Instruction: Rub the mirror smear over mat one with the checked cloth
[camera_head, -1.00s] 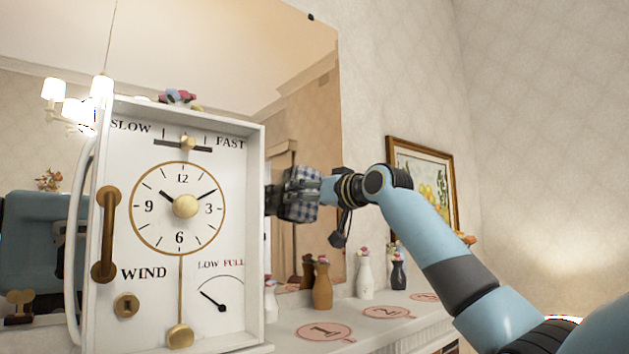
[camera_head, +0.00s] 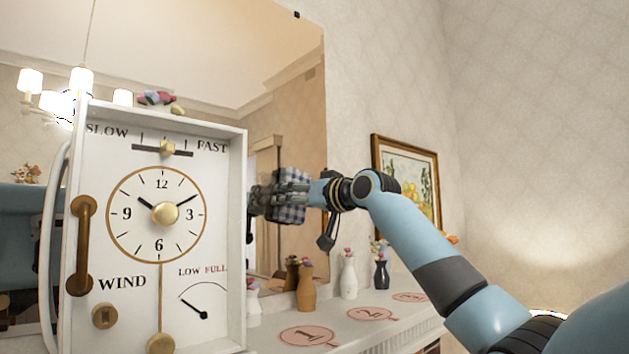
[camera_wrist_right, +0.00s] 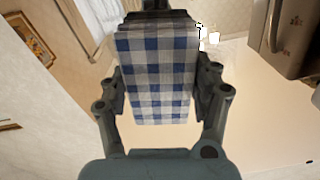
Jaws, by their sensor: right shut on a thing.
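My right gripper (camera_head: 272,198) is shut on the blue-and-white checked cloth (camera_head: 288,214). It holds the cloth up in front of the mirror (camera_head: 275,95), just right of the clock case. In the right wrist view the cloth (camera_wrist_right: 155,78) hangs flat between the fingers. Whether it touches the glass I cannot tell. Mat one (camera_head: 307,337), a pink round mat marked 1, lies on the mantel shelf below the gripper. I cannot make out a smear on the mirror; the gripper and cloth cover part of the glass. My left gripper is not in view.
A large white clock case (camera_head: 232,240) stands close left of the gripper. A tan vase (camera_head: 305,287), a white vase (camera_head: 348,278) and a dark vase (camera_head: 381,272) stand below. Mat two (camera_head: 370,314) and another mat (camera_head: 410,297) lie farther right. A framed picture (camera_head: 408,190) hangs right.

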